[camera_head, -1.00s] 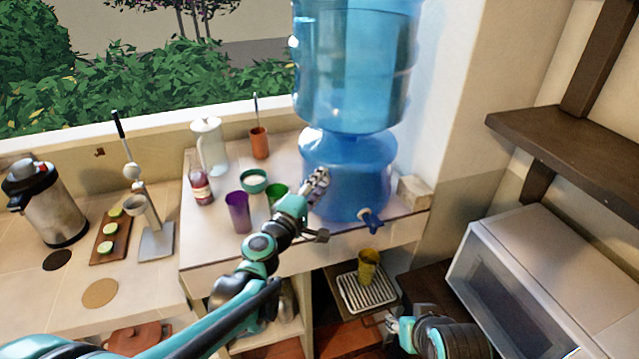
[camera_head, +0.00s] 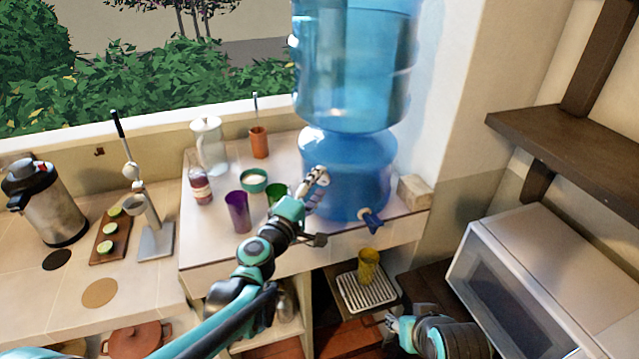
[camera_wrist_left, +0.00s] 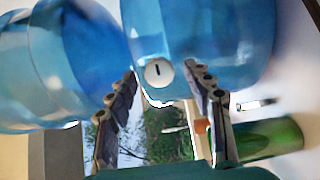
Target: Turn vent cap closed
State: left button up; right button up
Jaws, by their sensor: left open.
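The vent cap (camera_wrist_left: 158,73) is a small white disc with a dark slot on the side of the blue water dispenser (camera_head: 345,190). In the left wrist view the slot stands close to upright. My left gripper (camera_head: 316,183) is at the dispenser's left side in the head view, where it hides the cap. In the left wrist view its fingers (camera_wrist_left: 161,80) are open, one to each side of the cap and its tips near cap height. Whether they touch the dispenser I cannot tell. My right gripper (camera_head: 405,322) hangs low at the bottom right, away from the dispenser; its jaw is unclear.
A purple cup (camera_head: 237,212), a green cup (camera_head: 277,193), a teal bowl (camera_head: 253,181) and a bottle (camera_head: 200,186) stand left of the dispenser, close to my left arm. A blue tap (camera_head: 371,220) sticks out in front. A yellow cup (camera_head: 367,266) stands on a rack below.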

pick_arm(q)
jog(key=v, duration=1.1)
